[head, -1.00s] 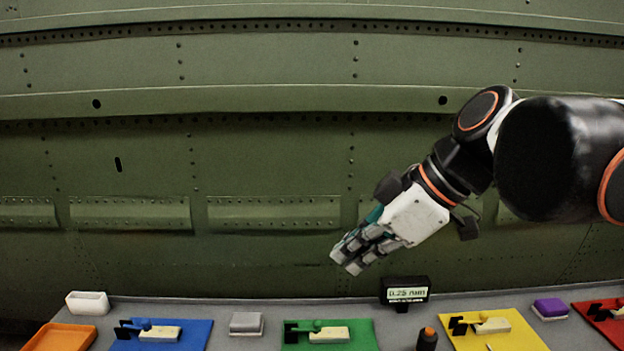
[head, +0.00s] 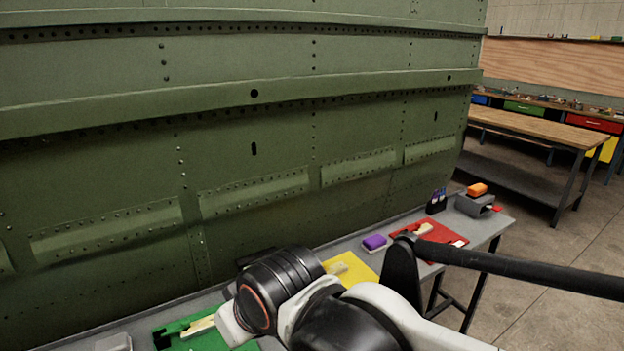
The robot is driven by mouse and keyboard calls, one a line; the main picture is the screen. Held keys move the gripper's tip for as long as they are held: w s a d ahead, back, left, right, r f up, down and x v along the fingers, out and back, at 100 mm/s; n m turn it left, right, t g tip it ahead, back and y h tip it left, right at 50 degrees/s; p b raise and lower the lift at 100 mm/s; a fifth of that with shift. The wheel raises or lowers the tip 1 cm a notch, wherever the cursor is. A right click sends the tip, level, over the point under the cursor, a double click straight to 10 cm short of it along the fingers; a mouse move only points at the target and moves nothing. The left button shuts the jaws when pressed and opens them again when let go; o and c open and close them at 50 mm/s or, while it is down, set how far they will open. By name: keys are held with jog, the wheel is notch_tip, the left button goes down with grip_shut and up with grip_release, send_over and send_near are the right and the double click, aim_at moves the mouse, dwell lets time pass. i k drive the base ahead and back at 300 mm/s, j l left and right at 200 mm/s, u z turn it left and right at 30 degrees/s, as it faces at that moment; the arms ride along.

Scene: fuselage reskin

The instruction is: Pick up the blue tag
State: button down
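I cannot make out a blue tag for certain. A small black holder (head: 436,203) with bluish-purple marks stands near the far right end of the grey bench (head: 326,248); what it holds is too small to tell. My arm reaches in from the right along the bottom and covers part of the bench. My gripper's fingers do not show; they are hidden or out of frame.
On the bench are a green mat (head: 169,341), a yellow mat (head: 366,275), a purple block (head: 374,242), a red mat (head: 452,233) and an orange block (head: 477,189) on a grey stand (head: 474,206). A green riveted panel (head: 250,150) rises behind. A wooden-topped table (head: 540,128) stands right.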

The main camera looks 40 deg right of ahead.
aim_at(442, 196)
jog(key=z, duration=2.25)
jog(key=i+l+u, duration=0.25)
jog(key=i+l, duration=0.45)
jog(key=i, duration=0.15)
jog(key=i+l+u, duration=0.3)
jog(key=i+l, duration=0.5)
jog(key=k, duration=0.15)
